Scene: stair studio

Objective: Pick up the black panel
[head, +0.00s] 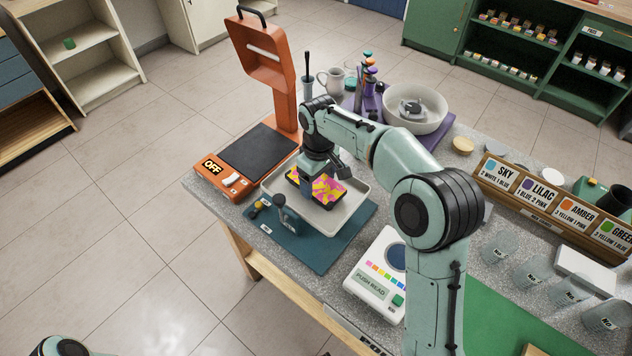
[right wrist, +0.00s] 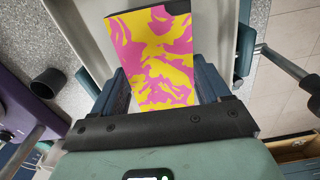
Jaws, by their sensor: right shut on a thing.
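The black panel (head: 327,190) has a pink and yellow marbled top and dark edges. In the head view it is over or in the light grey tray (head: 352,207); I cannot tell whether it touches the tray floor. In the right wrist view the panel (right wrist: 150,50) lies between the two blue fingers, with a black corner at its far end. My right gripper (head: 320,172) is above the panel and shut on it; it also shows in the right wrist view (right wrist: 163,90). My left gripper is out of view.
The tray stands on a teal mat (head: 318,258) near the table's front edge, with dark-handled tools at its left. An orange press (head: 268,90) stands behind left, a white bowl (head: 427,122) behind right. A white reader (head: 377,280), cups and a labelled rack (head: 545,222) are right.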

